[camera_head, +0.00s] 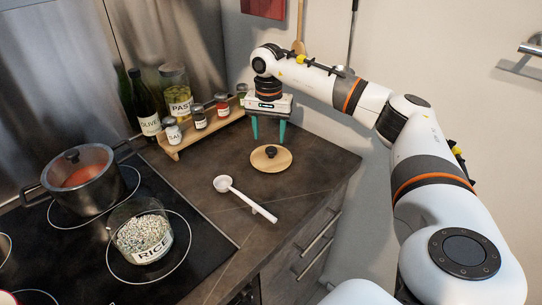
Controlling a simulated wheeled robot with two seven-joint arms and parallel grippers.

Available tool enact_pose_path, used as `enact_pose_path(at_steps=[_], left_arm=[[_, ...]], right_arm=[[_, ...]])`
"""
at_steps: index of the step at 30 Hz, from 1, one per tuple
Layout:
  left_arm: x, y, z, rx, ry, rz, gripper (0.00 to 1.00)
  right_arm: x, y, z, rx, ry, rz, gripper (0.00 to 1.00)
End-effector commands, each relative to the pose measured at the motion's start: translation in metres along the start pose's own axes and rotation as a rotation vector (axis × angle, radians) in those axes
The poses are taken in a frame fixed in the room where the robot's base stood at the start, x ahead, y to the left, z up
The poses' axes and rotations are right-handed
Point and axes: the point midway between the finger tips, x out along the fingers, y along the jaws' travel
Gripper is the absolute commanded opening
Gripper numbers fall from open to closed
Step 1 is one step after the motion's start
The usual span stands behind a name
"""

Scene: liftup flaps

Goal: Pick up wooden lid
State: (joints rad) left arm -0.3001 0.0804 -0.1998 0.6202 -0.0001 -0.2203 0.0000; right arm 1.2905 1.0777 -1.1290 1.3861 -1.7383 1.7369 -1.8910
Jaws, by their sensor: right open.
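The wooden lid (271,158) is a round, light-wood disc with a dark knob on top. It lies flat on the dark countertop near its right end. My right gripper (268,138) has two teal fingers that point down, spread apart. It hangs above and just behind the lid and looks empty; the exact gap between fingers and knob is hard to tell. My left gripper is not in the head view.
A white ladle (245,198) lies in front of the lid. A wooden rack (200,137) with small jars stands at the back left. A lidded pot (84,180) and a rice jar (143,238) stand on the hob. Counter right of the lid is clear.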

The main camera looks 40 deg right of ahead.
Motion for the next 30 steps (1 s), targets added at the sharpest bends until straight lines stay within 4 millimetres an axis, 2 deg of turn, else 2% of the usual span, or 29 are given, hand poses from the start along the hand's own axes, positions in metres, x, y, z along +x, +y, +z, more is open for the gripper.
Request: enact_pose_path(at_steps=[5,13,22,23,30], left_arm=[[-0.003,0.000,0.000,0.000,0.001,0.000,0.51],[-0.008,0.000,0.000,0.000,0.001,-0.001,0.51],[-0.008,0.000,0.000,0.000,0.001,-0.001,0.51],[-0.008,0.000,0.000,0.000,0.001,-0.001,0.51],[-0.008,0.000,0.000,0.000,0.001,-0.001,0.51]], right_arm=[[0.013,-0.002,0.001,0.001,0.001,-0.002,0.56],[0.051,-0.006,0.004,0.000,0.001,0.000,0.56],[0.057,-0.005,0.004,0.000,0.000,0.002,0.56],[0.057,-0.005,0.004,0.000,0.000,0.002,0.52],[0.057,-0.005,0.004,0.000,0.000,0.002,0.13]])
